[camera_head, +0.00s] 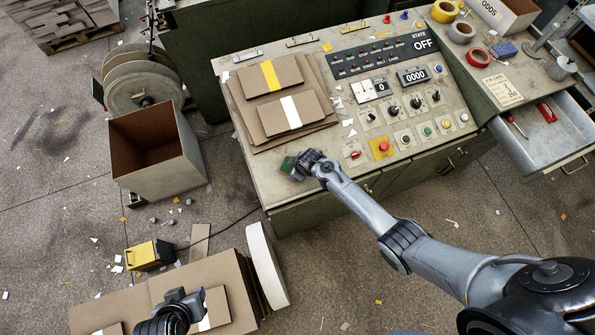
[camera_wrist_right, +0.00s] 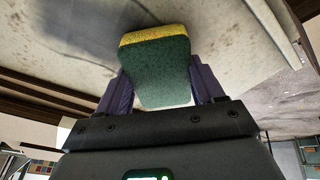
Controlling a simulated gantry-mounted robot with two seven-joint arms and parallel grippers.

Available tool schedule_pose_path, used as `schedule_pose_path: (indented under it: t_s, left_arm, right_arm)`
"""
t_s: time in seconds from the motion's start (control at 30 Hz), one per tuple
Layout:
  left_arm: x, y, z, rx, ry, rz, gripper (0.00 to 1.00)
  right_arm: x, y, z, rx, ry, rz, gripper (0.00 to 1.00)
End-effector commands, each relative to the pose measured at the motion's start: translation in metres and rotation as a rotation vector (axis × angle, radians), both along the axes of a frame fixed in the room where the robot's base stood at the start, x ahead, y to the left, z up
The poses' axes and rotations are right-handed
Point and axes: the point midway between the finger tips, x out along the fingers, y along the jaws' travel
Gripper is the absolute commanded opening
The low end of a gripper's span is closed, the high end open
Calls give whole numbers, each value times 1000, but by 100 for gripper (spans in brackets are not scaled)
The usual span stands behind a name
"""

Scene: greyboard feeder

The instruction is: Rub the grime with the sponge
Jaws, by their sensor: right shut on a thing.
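The sponge (camera_wrist_right: 158,68), green with a yellow layer, is between the fingers of my right gripper (camera_wrist_right: 160,88) in the right wrist view. In the head view the sponge (camera_head: 287,165) shows as a small green block at the worktop's front left corner. My right gripper (camera_head: 297,170) is shut on it there. Whether the sponge touches the worktop I cannot tell.
The worktop (camera_head: 245,170) carries stacked greyboard (camera_head: 285,140) and a control panel (camera_head: 405,105) with buttons and switches, its display reading OFF. An open drawer (camera_head: 530,150) holds red-handled tools. A bin (camera_head: 165,180), a reel and boards stand on the littered floor.

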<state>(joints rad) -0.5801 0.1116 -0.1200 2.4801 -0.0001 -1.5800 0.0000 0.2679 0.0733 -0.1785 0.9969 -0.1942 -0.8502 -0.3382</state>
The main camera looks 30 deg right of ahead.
Motion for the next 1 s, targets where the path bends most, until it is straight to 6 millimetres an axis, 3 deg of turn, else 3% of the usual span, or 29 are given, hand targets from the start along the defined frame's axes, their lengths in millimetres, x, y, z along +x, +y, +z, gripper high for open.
schedule_pose_path:
  t_s: [0.53, 0.57, 0.7, 1.0]
  left_arm:
    - [0, 2, -15, 11, -1, -7, 36]
    - [0, 3, -16, 12, -1, -8, 36]
    - [-1, 3, -21, 14, 3, -9, 36]
    - [0, 3, -20, 12, -1, -8, 36]
  right_arm:
    - [30, -4, 5, 0, -5, -3, 44]
    - [32, -5, 6, 0, -6, -3, 40]
    - [43, -6, 10, 0, -7, -5, 39]
    - [48, -10, 12, 0, -2, -2, 39]
